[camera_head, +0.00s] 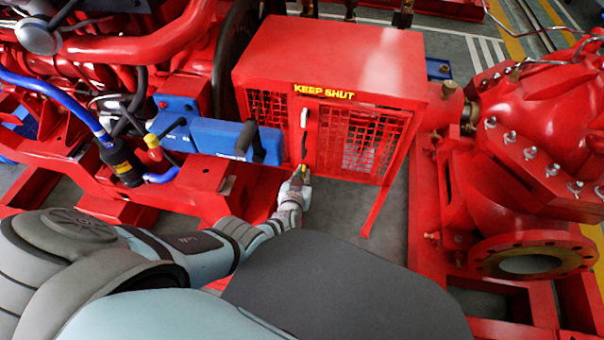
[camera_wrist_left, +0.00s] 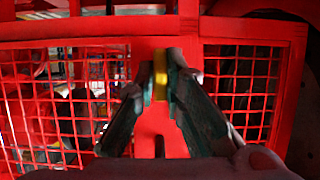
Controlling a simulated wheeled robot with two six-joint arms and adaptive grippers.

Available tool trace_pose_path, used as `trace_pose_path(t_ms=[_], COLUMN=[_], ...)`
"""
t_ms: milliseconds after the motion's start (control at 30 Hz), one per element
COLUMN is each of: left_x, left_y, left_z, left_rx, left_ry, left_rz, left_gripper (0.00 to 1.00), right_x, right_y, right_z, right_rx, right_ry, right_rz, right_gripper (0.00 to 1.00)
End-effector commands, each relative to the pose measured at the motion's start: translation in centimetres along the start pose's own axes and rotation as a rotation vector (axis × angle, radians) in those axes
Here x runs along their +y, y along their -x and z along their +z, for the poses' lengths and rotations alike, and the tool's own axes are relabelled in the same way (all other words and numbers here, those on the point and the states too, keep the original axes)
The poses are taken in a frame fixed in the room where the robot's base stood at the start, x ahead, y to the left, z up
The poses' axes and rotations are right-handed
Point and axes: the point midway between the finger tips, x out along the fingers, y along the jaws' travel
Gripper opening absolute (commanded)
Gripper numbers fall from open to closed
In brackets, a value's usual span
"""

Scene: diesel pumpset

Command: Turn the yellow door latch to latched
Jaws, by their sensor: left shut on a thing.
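The yellow door latch (camera_wrist_left: 160,82) shows in the left wrist view as a short bar between the two dark fingertips. It stands upright in that picture. My left gripper (camera_wrist_left: 161,74) is shut on it, with a finger on each side. In the head view my left gripper (camera_head: 301,173) is at the lower front of the red guard box, and only a small bit of yellow shows at its tip. The red mesh door (camera_head: 357,141) appears to sit flush in its frame. The latch's far end is hidden. My right gripper is in neither view.
A blue box (camera_head: 215,137) stands close on the left. A red pump (camera_head: 530,130) with a flange is on the right. Grey floor shows below the door.

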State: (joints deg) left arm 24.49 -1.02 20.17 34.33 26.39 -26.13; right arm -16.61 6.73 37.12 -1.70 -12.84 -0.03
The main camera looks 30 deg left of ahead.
Motion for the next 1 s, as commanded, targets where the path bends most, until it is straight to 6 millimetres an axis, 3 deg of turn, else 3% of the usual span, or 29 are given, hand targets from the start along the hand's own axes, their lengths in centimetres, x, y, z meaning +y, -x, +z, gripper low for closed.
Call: trace_pose_path(t_ms=[467, 500, 633, 1000], left_x=[0.05, 0.05, 0.03, -0.02], left_y=[-0.02, -0.02, -0.02, -0.01], left_z=[-0.04, -0.05, -0.04, -0.02], left_rx=[0.001, 0.002, 0.001, 0.001], left_ry=[-0.019, -0.019, -0.018, -0.017], left_rz=[-0.006, -0.006, -0.007, -0.007], left_gripper=[0.0, 0.12, 0.3, 0.3], right_x=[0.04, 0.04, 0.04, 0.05], right_y=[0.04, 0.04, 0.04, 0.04], right_z=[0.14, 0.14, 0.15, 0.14], right_rx=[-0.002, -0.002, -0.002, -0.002], right_ry=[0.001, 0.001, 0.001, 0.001], right_rz=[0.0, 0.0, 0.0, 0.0], right_gripper=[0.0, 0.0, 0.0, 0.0])
